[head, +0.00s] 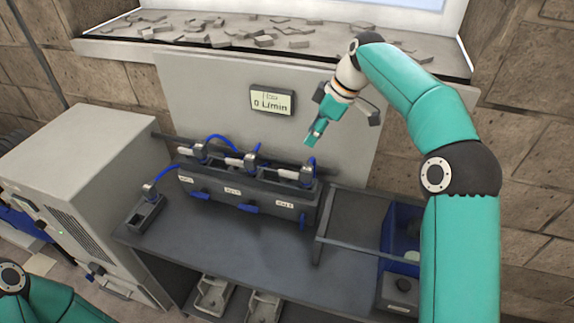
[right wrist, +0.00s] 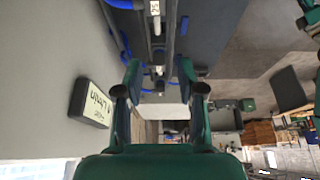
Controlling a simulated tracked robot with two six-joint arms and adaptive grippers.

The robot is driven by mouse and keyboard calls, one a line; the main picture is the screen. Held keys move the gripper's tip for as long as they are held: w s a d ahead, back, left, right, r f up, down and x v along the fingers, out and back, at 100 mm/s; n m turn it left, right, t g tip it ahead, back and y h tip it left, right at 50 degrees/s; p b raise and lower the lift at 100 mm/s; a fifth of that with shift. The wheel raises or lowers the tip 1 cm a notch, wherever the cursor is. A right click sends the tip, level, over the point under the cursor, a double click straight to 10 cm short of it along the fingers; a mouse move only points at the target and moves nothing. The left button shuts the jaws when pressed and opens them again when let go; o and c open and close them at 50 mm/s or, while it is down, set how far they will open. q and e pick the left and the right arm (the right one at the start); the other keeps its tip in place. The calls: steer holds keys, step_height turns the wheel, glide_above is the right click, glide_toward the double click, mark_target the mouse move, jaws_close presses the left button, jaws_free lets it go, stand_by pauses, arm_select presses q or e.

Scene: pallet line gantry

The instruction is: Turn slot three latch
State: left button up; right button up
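A grey slot block (head: 235,190) on the bench has three labelled slots in a row; the small labels are hard to read. The middle latch (head: 250,209) and the left latch (head: 200,193) lie level. My right gripper (head: 345,122) is above and right of the block, in front of the wall panel, with its fingers spread and empty. In the right wrist view its fingertips (right wrist: 160,70) are apart, with a connector beyond them. My left gripper is out of view; only its arm shows.
Blue hoses (head: 220,141) and metal connectors rise from the block's top. A display (head: 272,101) on the wall reads 0 L/min. A grey cabinet (head: 80,180) stands at left. A blue bin (head: 402,228) sits at right beside my right arm. The bench front (head: 200,240) is clear.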

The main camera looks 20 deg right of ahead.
steer(key=f, duration=0.1)
glide_toward(289, 172)
steer(key=p+x, duration=0.2)
steer(key=x, duration=0.6)
steer(key=shift+w+f, duration=0.2)
steer(key=shift+a+f, duration=0.1)
steer(key=shift+f, duration=0.15)
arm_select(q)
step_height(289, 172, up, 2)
arm_select(e)
steer(key=shift+f, duration=0.1)
jaws_close()
